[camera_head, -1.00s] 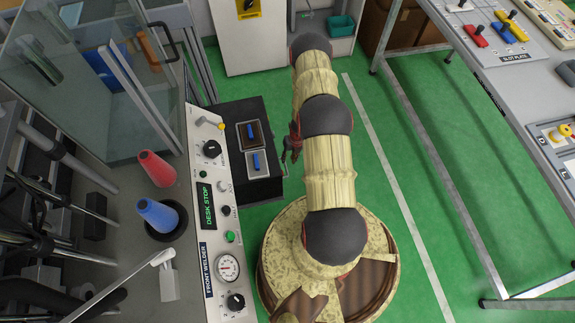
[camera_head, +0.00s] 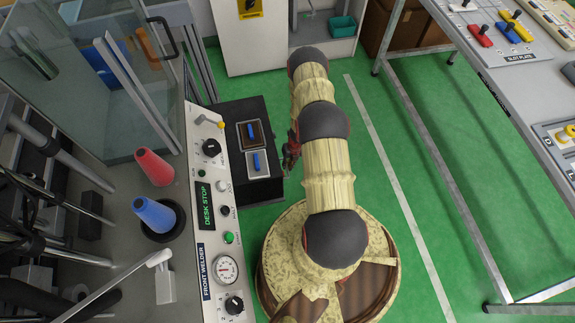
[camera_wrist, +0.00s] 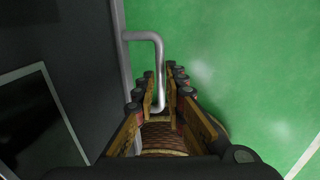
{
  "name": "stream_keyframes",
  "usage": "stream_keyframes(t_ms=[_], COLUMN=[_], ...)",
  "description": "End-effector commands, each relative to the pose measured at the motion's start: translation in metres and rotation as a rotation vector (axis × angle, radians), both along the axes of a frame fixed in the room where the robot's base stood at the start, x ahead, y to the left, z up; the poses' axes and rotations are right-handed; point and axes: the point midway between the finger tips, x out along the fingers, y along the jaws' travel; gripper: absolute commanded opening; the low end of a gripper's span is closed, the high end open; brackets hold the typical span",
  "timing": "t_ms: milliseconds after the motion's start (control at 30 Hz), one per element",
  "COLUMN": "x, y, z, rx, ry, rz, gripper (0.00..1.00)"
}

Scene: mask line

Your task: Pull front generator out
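A black box with two blue-handled switches on top, which seems to be the front generator (camera_head: 262,187), stands on the floor beside the front welder desk. In the wrist view its dark side (camera_wrist: 85,50) fills the left, and a grey bent bar handle (camera_wrist: 141,36) sticks out from it. My gripper (camera_wrist: 160,75) is open, with the handle's outer bar running between its two fingers. The gaps to the bar look small, and I cannot tell whether either finger touches it. In the head view my gripper (camera_head: 290,154) is at the box's right side, partly hidden by my arm.
The front welder panel (camera_head: 214,190) and desk with red and blue cones (camera_head: 155,168) lie left of the box. A white cabinet (camera_head: 255,45) stands behind. Green floor (camera_head: 395,170) is clear to the right, up to a grey table (camera_head: 500,85).

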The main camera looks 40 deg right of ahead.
Motion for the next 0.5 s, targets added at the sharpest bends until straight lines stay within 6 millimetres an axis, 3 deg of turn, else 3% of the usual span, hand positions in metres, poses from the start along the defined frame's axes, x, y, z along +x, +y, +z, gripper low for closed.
stream_keyframes(t_ms=[167,500], x=[-0.0001,-0.0001], y=[0.0001,0.0000], z=[0.0000,0.0000], rx=[0.000,0.000], ry=[0.000,0.000], rz=[0.000,0.000], gripper=[0.00,0.00])
